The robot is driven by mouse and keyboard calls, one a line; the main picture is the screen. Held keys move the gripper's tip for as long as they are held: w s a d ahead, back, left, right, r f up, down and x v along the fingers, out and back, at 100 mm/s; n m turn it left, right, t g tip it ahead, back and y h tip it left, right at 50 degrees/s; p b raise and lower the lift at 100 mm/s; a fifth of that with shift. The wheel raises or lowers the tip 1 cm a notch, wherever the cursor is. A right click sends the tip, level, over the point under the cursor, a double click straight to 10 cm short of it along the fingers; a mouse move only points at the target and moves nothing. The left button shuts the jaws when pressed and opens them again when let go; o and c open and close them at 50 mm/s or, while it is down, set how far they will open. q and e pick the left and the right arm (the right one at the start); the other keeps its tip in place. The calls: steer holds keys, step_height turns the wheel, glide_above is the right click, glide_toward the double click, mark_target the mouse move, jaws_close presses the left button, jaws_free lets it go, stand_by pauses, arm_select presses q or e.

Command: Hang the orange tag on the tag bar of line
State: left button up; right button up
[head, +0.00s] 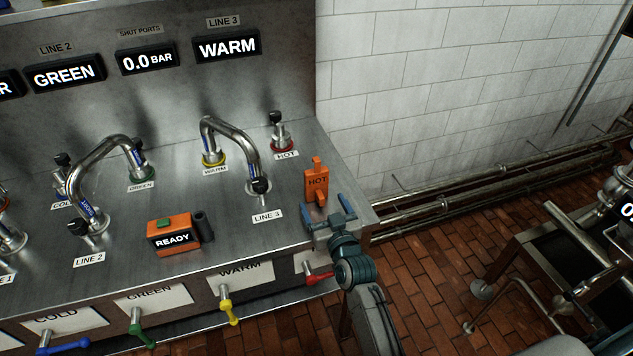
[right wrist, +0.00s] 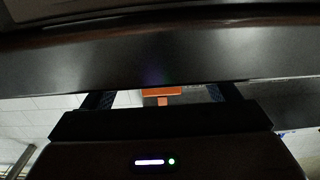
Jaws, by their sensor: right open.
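My left gripper is not in view. I cannot make out a tag bar clearly.
An orange box reading READY (head: 173,236) sits on the counter (head: 235,220) to the left. Bent steel pipes (head: 232,140) and the HOT port (head: 281,138) rise behind. Coloured levers, including a red one (head: 318,278), stick out from the front face.

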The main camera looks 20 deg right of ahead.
mark_target(322, 199)
steer(key=w, duration=0.1)
steer(key=w+p, duration=0.1)
steer(key=w, duration=0.1)
steer(key=shift+w+r, duration=0.3)
steer(key=shift+r, duration=0.05)
steer(key=shift+w+f, duration=0.15)
steer(key=shift+w, duration=0.05)
steer(key=c, duration=1.2)
